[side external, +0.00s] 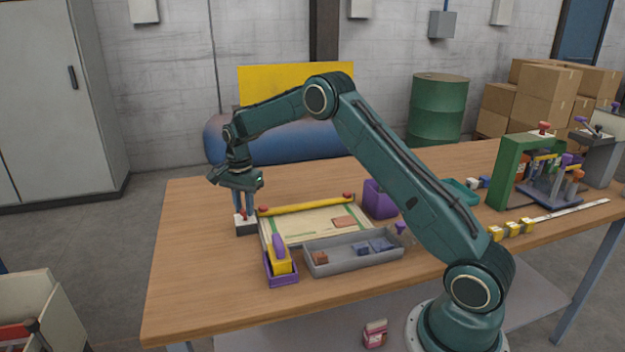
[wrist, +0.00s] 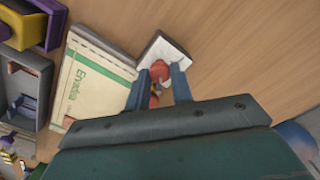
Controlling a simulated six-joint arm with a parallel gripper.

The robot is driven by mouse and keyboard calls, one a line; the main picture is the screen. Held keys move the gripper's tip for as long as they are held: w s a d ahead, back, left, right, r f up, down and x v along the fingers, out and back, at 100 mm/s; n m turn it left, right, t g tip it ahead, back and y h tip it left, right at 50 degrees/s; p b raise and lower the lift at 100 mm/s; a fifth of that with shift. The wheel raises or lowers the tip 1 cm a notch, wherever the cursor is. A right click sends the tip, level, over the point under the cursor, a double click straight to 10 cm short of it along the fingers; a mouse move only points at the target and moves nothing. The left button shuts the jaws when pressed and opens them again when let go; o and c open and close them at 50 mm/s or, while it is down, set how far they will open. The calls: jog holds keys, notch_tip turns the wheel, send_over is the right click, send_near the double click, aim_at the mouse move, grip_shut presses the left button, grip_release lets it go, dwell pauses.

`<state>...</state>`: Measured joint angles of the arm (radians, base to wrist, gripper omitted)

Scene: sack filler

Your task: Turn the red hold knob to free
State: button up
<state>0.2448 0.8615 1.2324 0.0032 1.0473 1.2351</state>
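A red knob (side external: 243,216) stands on a small block (side external: 245,229) with a white top and dark sides, at the left end of the work area. My gripper (side external: 244,208) points down at it, one blue finger on each side. The wrist view shows the red knob (wrist: 160,70) between the two fingertips (wrist: 160,74), above the white top (wrist: 164,48). The fingertips are very close to the knob; whether they press on it cannot be told. No marking for hold or free is readable.
A grey tray (side external: 355,262) and a purple bin with a yellow item (side external: 281,262) are in front. A green frame (side external: 498,175) stands far right. The table's left side is clear.

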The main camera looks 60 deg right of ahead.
grip_shut()
jog(key=shift+n, duration=0.4)
jog(key=n, duration=0.7)
jog(key=shift+n, duration=0.4)
jog(key=n, duration=0.4)
jog(key=shift+n, duration=0.3)
jog(key=n, duration=0.4)
jog(key=shift+n, duration=0.4)
jog(key=shift+c, duration=0.6)
grip_release()
grip_shut()
